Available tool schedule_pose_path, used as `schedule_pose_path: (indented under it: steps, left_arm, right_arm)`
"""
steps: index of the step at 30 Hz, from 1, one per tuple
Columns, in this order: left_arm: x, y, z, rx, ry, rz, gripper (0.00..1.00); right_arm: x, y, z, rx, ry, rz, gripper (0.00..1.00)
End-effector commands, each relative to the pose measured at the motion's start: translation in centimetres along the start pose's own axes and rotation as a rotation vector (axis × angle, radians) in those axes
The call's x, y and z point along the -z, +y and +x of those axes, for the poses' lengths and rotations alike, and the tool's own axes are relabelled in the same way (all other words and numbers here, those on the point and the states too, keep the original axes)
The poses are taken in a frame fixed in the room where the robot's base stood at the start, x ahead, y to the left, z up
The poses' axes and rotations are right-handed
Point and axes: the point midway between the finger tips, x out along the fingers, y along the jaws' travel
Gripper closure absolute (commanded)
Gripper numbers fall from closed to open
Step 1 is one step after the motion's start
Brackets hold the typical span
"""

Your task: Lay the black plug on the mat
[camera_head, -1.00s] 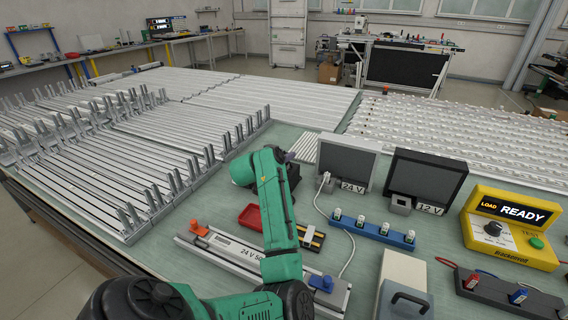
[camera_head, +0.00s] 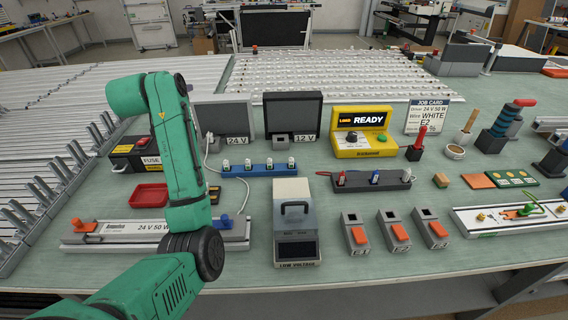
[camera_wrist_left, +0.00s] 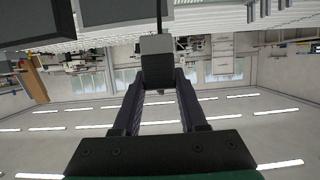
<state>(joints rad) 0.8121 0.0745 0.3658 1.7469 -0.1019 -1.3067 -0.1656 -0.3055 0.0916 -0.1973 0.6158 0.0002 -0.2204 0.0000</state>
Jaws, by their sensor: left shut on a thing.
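My left gripper (camera_wrist_left: 158,88) is shut on a small grey block (camera_wrist_left: 156,44) in the left wrist view. A thin black lead or rod runs up from the block. I cannot tell for sure that this is the black plug, and no other black plug stands out. In the head view, my left arm rises over the left of the bench, and its gripper is hidden. A flat orange-brown square (camera_head: 477,181) on the right of the bench may be the mat, but I cannot be sure. My right gripper is not in view.
A red tray (camera_head: 149,197), the 24 V rail (camera_head: 120,230), a blue connector strip (camera_head: 260,171) and a low-voltage box (camera_head: 296,215) stand near my arm. A yellow READY tester (camera_head: 362,142) and orange-switched holders (camera_head: 398,230) stand farther right. Bare bench shows between them.

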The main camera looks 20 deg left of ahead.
Motion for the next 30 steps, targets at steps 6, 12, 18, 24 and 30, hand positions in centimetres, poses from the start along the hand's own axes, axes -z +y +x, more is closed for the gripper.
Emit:
schedule_pose_path:
  steps: [6, 12, 18, 24, 30]
  left_arm:
    - [-1.2, -0.1, 0.4, 0.0, -0.004, -0.002, 1.0]
    - [-7.1, 0.0, 2.5, -0.001, -0.009, -0.002, 1.0]
    - [-12.9, -0.1, 4.6, 0.0, -0.006, -0.002, 1.0]
    - [-16.2, -0.1, 5.8, 0.001, -0.005, -0.002, 1.0]
    - [-18.9, -0.1, 6.8, 0.002, -0.001, -0.001, 1.0]
  right_arm:
    - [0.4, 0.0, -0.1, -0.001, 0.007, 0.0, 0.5]
    - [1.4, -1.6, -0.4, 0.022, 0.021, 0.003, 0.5]
    - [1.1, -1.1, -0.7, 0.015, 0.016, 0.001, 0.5]
    - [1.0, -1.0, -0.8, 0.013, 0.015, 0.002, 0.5]
    - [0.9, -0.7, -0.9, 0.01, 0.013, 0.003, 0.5]
